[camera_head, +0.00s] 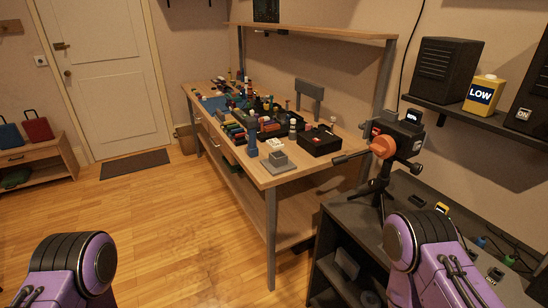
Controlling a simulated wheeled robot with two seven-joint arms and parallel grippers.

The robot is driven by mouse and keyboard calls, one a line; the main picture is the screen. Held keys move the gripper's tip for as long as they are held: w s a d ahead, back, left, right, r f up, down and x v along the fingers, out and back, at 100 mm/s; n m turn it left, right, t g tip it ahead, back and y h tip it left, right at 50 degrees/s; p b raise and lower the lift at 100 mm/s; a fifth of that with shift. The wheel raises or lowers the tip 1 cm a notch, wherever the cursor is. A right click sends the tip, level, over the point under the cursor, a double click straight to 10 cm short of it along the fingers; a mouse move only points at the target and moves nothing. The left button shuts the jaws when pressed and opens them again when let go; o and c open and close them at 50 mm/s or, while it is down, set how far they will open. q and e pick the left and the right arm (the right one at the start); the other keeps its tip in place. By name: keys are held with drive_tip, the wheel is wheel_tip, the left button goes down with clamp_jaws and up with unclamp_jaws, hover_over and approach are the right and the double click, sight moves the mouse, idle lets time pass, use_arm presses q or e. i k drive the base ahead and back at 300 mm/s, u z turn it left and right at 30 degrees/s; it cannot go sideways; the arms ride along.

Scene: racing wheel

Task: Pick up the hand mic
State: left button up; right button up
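I cannot make out a hand mic for certain in the head view; the small items here are too small to tell apart. A black device with an orange round part (384,147) stands on a tripod above the dark cabinet (337,232) at the right. A small grey block-like object (278,162) lies near the front end of the wooden workbench (283,182). Purple parts of my two arms show at the bottom left and bottom right. Neither of my grippers is in view.
The workbench holds many small coloured items and a black box (319,141). Dark speakers (446,72) and a yellow "LOW" container (483,94) stand on a wall shelf. Wooden floor (170,230) is clear at left and centre. A low bench (45,168) stands far left.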

sight(251, 122)
drive_tip(key=u, duration=0.25)
drive_tip(key=i, duration=1.4)
drive_tip(key=u, duration=0.35)
